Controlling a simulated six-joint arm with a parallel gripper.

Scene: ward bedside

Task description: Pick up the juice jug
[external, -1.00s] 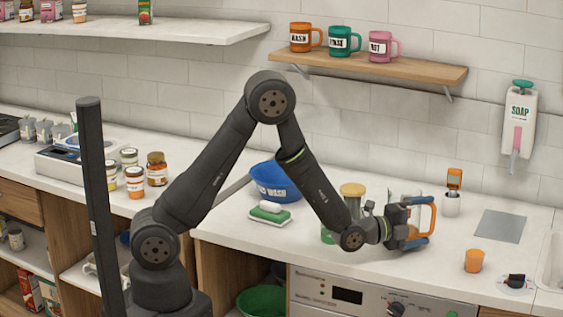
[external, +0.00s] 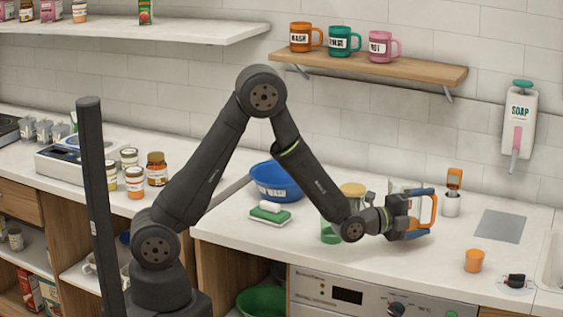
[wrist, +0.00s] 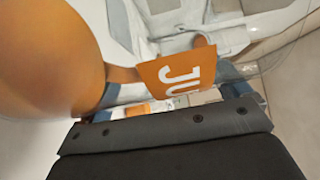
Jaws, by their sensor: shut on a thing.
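The juice jug is a clear vessel with an orange handle (external: 434,211) and an orange label (wrist: 178,72) reading "JU" in the wrist view. My gripper (external: 418,213) has blue fingertips and is shut on the jug at the handle side, just above the counter in the external view. The gripper hides much of the jug there. In the wrist view the large orange curve on the left and the clear rim are close to the camera. I cannot tell whether the jug's base touches the counter.
A yellow-lidded jar (external: 353,190) stands left of my gripper. A grey cup with an orange-topped item (external: 452,203) stands behind right, and an orange cup (external: 474,260) in front right. A blue bowl (external: 277,181) and a green-and-white sponge (external: 269,213) lie left. A grey mat (external: 501,226) lies right.

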